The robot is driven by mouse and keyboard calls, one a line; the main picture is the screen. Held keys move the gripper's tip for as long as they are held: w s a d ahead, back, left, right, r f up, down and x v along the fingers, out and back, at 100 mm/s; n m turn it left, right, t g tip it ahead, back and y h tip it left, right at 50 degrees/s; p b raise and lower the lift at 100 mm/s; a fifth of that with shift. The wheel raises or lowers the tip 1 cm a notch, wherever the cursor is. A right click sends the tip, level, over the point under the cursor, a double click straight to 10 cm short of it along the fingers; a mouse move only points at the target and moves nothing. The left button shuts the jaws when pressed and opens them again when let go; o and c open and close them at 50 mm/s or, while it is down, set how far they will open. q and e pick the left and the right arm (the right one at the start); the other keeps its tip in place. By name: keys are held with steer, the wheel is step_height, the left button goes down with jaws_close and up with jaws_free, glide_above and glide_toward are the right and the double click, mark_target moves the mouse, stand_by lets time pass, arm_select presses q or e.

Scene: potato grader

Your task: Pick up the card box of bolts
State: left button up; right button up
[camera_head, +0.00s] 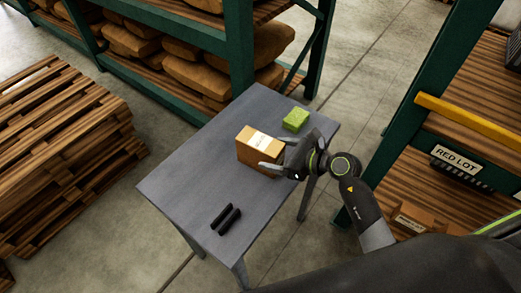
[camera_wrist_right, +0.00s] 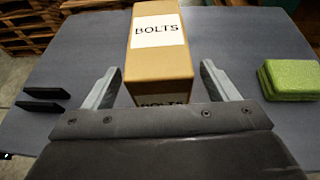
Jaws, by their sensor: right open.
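The card box of bolts (camera_head: 257,148) is a brown box with a white label, standing on the grey table. In the right wrist view its label reads BOLTS (camera_wrist_right: 158,62). My right gripper (camera_head: 270,156) is open at the box's near right side. In the right wrist view its two fingers (camera_wrist_right: 157,85) stand on either side of the lower part of the box, with a gap on each side. The box is not gripped. My left gripper is in neither view.
A green sponge-like block (camera_head: 295,119) and two black bars (camera_head: 226,219) lie on the grey table (camera_head: 185,185). A green rack with sacks (camera_head: 215,80) stands behind, a RED LOT rack (camera_head: 455,160) at right, stacked pallets (camera_head: 60,150) at left.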

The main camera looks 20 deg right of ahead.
steer(key=shift+p+x, duration=0.4)
steer(key=shift+x, duration=1.5)
steer(key=c, duration=1.2)
